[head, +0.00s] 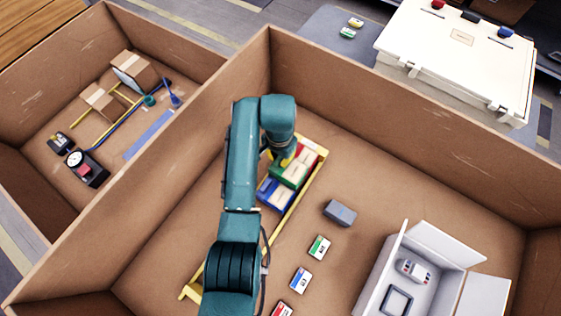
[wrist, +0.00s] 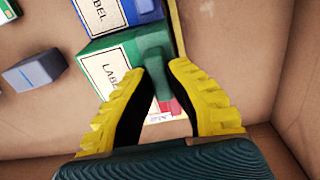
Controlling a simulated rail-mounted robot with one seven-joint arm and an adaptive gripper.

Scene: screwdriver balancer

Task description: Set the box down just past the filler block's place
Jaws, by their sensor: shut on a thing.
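The green box (wrist: 124,46), with a white label and a darker green upright grip, is in my gripper (wrist: 157,72). The yellow fingers are shut on that grip. In the head view my gripper (head: 283,158) is over the green box (head: 289,177) in the yellow-railed row. A blue box (head: 272,194) is on the near side and a red box (head: 309,155) on the far side. I cannot tell whether the green box touches its support. A loose grey block (head: 340,213), possibly the filler block, lies on the bin floor right of the row; it also shows in the wrist view (wrist: 35,72).
The yellow rail (head: 286,222) runs along the row. Green, blue and red cards (head: 319,247) lie to its right. A white open case (head: 385,270) stands at lower right. Cardboard walls (head: 420,115) enclose the bin. Floor is clear between the grey block and the far wall.

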